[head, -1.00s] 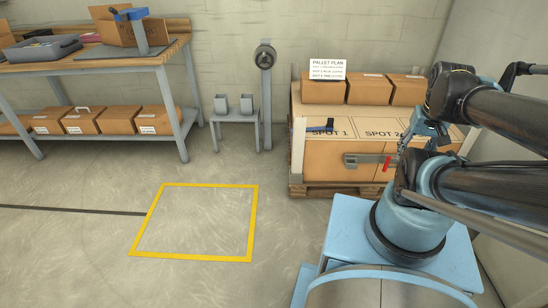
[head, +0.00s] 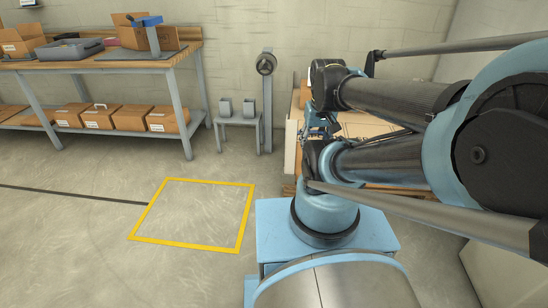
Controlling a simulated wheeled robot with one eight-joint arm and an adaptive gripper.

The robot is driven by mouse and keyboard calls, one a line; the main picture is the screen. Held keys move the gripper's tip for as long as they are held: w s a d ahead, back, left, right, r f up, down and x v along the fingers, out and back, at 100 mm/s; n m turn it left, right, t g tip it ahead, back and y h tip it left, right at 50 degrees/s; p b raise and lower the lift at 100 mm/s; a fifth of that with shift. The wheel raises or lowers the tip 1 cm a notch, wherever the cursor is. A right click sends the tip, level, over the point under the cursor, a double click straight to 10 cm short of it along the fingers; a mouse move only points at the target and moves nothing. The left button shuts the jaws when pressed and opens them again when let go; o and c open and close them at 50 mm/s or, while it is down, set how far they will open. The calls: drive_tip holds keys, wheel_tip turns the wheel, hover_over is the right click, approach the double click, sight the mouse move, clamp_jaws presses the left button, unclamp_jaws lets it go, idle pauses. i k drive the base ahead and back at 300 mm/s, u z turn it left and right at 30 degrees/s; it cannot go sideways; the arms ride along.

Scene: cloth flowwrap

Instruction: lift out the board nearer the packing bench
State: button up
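The packing bench (head: 100,60) stands at the left with its wooden top. The pallet load stands at the back right, mostly hidden behind my arm. A pale upright board (head: 291,148) shows at the load's left side, the side towards the bench. No second board can be made out. My gripper (head: 318,122) is a small blue and dark shape in front of the load, close to the right of the pale board. Whether it touches the board cannot be told. Its fingers are too small and too covered to show whether they are open or shut.
A small grey stand (head: 236,125) with two holders and a grey post (head: 267,100) stand between bench and pallet. A yellow floor square (head: 195,215) is empty. Cartons (head: 130,118) fill the bench's lower shelf. The right wall is near my arm.

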sight(290, 125)
drive_tip(key=u, duration=1)
drive_tip(key=k, duration=0.9)
drive_tip(key=z, duration=0.8)
drive_tip(key=i, duration=0.95)
drive_tip(key=u, duration=0.05)
